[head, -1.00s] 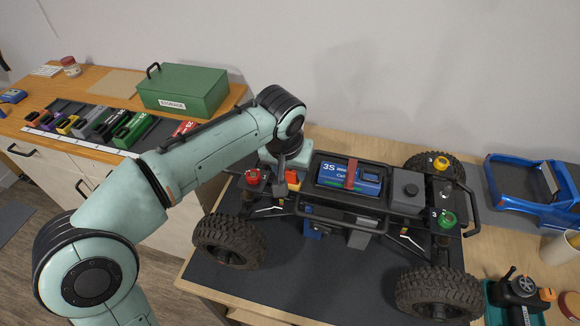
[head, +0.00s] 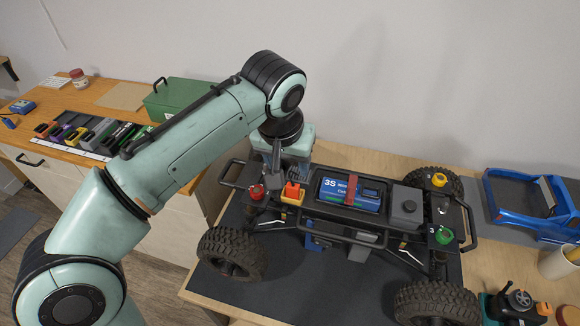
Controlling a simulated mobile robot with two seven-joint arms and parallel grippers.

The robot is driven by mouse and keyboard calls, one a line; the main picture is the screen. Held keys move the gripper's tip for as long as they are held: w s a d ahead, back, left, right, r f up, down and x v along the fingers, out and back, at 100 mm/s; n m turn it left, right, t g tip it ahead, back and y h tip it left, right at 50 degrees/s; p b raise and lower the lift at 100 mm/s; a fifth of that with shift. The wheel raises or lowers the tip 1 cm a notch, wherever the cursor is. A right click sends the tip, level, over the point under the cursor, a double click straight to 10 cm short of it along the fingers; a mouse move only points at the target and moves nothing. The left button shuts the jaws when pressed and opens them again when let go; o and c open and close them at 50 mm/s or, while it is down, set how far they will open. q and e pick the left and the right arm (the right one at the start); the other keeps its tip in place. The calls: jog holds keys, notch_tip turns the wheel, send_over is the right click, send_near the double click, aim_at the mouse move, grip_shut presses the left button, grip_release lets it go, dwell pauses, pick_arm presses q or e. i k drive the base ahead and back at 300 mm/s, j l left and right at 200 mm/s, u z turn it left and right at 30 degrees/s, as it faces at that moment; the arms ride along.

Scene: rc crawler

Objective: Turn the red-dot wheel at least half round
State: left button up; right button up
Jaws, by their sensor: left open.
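The RC crawler (head: 408,205) stands on a dark mat. Its near left wheel (head: 232,255), near right wheel (head: 437,303) and far right wheel (head: 452,186) show; the far left one is hidden behind my left gripper. I cannot make out a red dot on any visible tyre. A red knob (head: 257,191) sits on the chassis above the near left wheel. My left gripper (head: 275,178) is open and points down at the crawler's far left end, beyond the red knob. Its fingertips are partly hidden, so I cannot tell whether they touch anything. My right gripper is not in view.
A blue body shell (head: 530,205) lies at right, above a small black device (head: 520,300). A green storage box (head: 180,97) stands on the left cabinet. The mat (head: 310,285) is clear in front.

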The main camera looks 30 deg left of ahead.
aim_at(231, 253)
jog(key=k, duration=1)
